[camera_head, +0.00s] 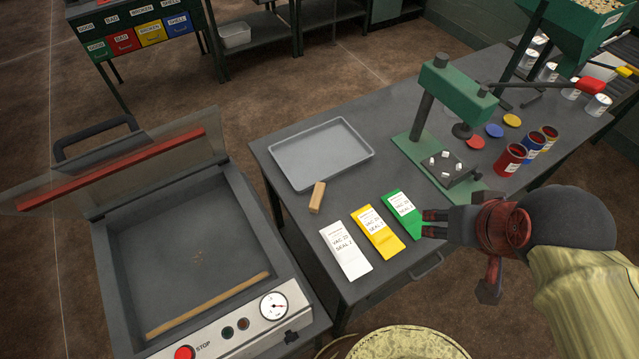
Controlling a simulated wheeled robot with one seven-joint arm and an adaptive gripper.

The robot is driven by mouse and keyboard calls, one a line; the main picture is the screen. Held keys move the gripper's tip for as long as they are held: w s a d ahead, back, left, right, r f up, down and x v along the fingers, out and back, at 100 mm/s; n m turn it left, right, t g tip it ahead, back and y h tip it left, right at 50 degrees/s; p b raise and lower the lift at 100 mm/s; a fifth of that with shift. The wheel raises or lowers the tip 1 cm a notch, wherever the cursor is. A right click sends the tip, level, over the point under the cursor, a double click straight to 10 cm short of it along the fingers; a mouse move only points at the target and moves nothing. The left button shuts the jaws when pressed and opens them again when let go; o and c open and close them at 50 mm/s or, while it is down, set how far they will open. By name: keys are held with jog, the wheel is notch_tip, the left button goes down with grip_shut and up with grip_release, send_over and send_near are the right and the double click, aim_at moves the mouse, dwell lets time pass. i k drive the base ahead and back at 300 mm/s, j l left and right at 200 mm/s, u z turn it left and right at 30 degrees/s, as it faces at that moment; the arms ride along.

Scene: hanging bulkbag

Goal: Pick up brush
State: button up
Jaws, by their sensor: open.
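A small tan wooden block (317,197) lies on the grey table just in front of the metal tray. It is the thing here most like a brush, but I cannot make out bristles. My gripper (434,223) is at the right, by the table's front edge, with its fingers pointing left. It is open and empty, close to the green packet and well to the right of the wooden block.
White (345,250), yellow (377,232) and green (403,214) packets lie between the block and my gripper. A metal tray (320,152) is behind the block. A green press (452,95) and several cans stand right. An open vacuum sealer (240,203) with crumbs inside is left.

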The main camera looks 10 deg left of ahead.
aim_at(318, 194)
jog(key=i+l+u, duration=0.15)
jog(key=l+u, duration=0.25)
jog(key=i+l+u, duration=0.15)
jog(key=u, duration=0.25)
jog(key=i+l+u, duration=0.1)
jog(key=l+u, duration=0.35)
